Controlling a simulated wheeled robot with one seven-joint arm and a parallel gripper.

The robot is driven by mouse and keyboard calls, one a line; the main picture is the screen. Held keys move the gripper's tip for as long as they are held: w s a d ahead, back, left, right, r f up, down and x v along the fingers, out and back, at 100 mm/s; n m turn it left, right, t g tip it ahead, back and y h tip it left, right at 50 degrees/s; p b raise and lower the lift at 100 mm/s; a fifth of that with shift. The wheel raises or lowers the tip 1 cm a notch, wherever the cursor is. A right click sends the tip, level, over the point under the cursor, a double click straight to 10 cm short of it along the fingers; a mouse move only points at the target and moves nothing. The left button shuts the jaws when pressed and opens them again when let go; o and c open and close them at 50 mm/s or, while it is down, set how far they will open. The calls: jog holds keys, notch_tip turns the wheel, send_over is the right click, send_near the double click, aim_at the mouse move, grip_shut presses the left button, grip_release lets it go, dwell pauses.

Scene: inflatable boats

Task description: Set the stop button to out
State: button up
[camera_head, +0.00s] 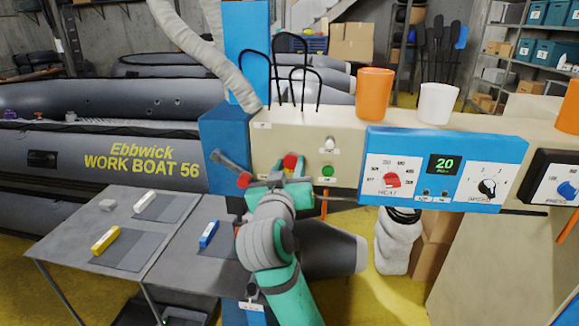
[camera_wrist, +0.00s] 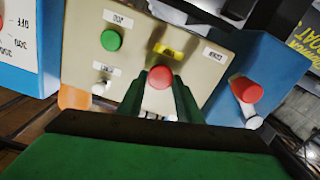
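The stop button, a red round button (camera_head: 290,161), sits on the beige panel (camera_head: 262,150) in the head view. In the wrist view, the red button (camera_wrist: 160,77) shows between the tips of my green gripper's two fingers (camera_wrist: 161,88), below a yellow label. My gripper (camera_head: 288,176) is at the front of the panel in the head view. One finger is on each side of the button, with a gap about as wide as the button. I cannot tell whether the fingers touch it, or whether the button is in or out.
A green button (camera_head: 327,171) and a white knob (camera_head: 329,143) are beside the red one. A red-tipped lever (camera_head: 243,180) on the blue box stands close to the left. A blue heat control box (camera_head: 445,165) juts out at right. Cups (camera_head: 374,94) stand on top.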

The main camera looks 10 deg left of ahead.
grip_shut()
jog(key=shift+s, duration=0.75)
jog(key=o, duration=0.8)
grip_release()
jog(key=s, duration=1.1)
jog(key=shift+d, duration=0.4)
jog(key=shift+f, duration=0.1)
